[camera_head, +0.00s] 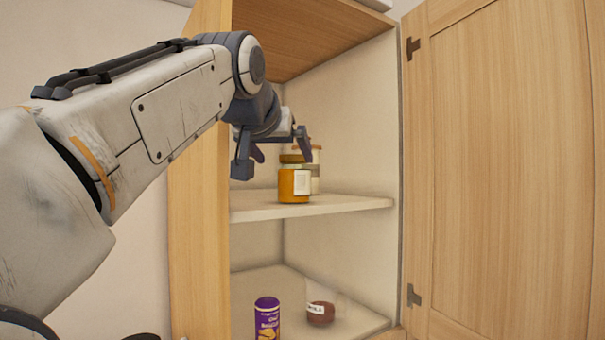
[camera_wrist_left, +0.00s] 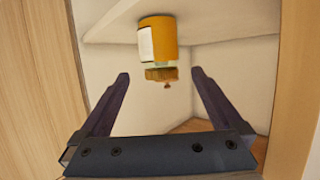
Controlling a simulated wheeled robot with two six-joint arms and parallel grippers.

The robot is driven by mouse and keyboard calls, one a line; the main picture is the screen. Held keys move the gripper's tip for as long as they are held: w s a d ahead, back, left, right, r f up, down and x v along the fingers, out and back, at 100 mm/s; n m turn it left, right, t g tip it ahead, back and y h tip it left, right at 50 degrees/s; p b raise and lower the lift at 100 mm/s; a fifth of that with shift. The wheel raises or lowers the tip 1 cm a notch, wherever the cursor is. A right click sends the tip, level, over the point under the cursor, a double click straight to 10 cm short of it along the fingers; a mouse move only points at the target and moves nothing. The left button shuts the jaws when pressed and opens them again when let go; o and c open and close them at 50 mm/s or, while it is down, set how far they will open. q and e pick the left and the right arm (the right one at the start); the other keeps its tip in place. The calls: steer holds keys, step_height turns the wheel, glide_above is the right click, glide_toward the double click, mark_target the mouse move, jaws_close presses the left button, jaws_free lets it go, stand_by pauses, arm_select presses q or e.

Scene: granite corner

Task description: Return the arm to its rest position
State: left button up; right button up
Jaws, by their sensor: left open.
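My left arm comes in from the left. Its gripper (camera_head: 272,158) is inside the open cupboard, above the middle shelf (camera_head: 325,205). It is open, with nothing between its fingers. An orange jar (camera_head: 290,186) with a pale label stands upright on that shelf, just below the gripper in the head view. In the left wrist view the jar (camera_wrist_left: 158,40) appears upside down beyond the two spread fingers (camera_wrist_left: 160,76), apart from them. My right gripper is in neither view.
A paler jar (camera_head: 316,172) stands partly hidden behind the orange one. On the lower shelf (camera_head: 350,322) are a purple canister (camera_head: 267,317) and a dark red-brown jar (camera_head: 320,313). The cupboard's side panel (camera_head: 198,230) is close to my arm; its door (camera_head: 500,170) stands open at right.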

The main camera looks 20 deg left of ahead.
mark_target(294, 166)
arm_select(q)
steer(key=shift+v, duration=1.05)
steer(key=p+x, duration=0.1)
steer(key=x, duration=0.3)
steer(key=p+x, duration=0.1)
steer(key=x, duration=0.3)
steer(key=p+x, duration=0.1)
steer(key=x, duration=0.3)
steer(key=shift+w+r, duration=0.1)
steer(key=shift+r, duration=0.75)
